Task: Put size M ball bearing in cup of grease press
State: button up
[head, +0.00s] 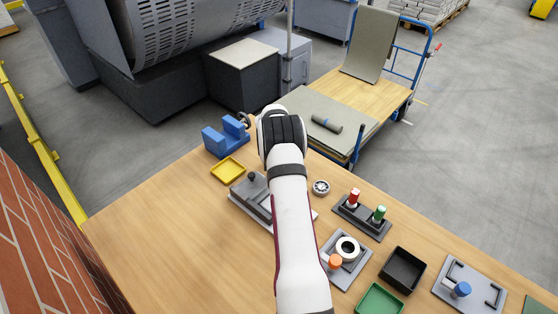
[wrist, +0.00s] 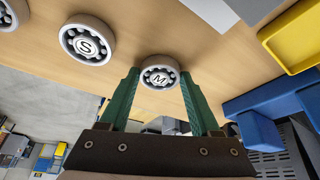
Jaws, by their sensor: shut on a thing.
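My gripper (wrist: 160,80) has two green fingers, shut on the size M ball bearing (wrist: 160,79), a pale ring with dark balls and an "M" on its face. I cannot tell whether the bearing touches the table. In the head view my arm hides the fingertips and this bearing. A grey plate with a white ring-shaped cup and an orange knob (head: 346,250) stands on the bench right of my arm; it may be the grease press, but I cannot be sure.
A ball bearing marked S (wrist: 87,40) lies beside the M one. Another bearing (head: 320,187) lies right of my arm. A blue fixture (head: 226,136) and a yellow tray (head: 228,170) stand left. A black tray (head: 402,269) stands right. The bench's front left is clear.

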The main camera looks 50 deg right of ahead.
grip_shut()
jog(key=shift+r, duration=0.2)
notch_tip(320, 180, up, 4)
jog(key=s+d+r, duration=0.3)
jog(key=s+r, duration=0.3)
jog(key=s, duration=0.5)
jog(key=s+a+n+t+y, duration=0.2)
jog(key=s+a+n, duration=0.2)
jog(key=s+n, duration=0.3)
jog(key=s+a+r+n+y, duration=0.2)
jog(key=s+a+n+y, duration=0.2)
jog(key=a+n, duration=0.55)
jog(key=shift+n, duration=0.75)
jog(key=w+f, duration=0.2)
jog(key=w, duration=0.1)
jog(key=w+a+f, duration=0.1)
jog(key=w+f, duration=0.1)
jog(key=w, duration=0.2)
jog(key=w+f, duration=0.3)
jog(key=shift+w+a, duration=0.3)
jog(key=shift+w+f, duration=0.1)
jog(key=shift+f, duration=1.85)
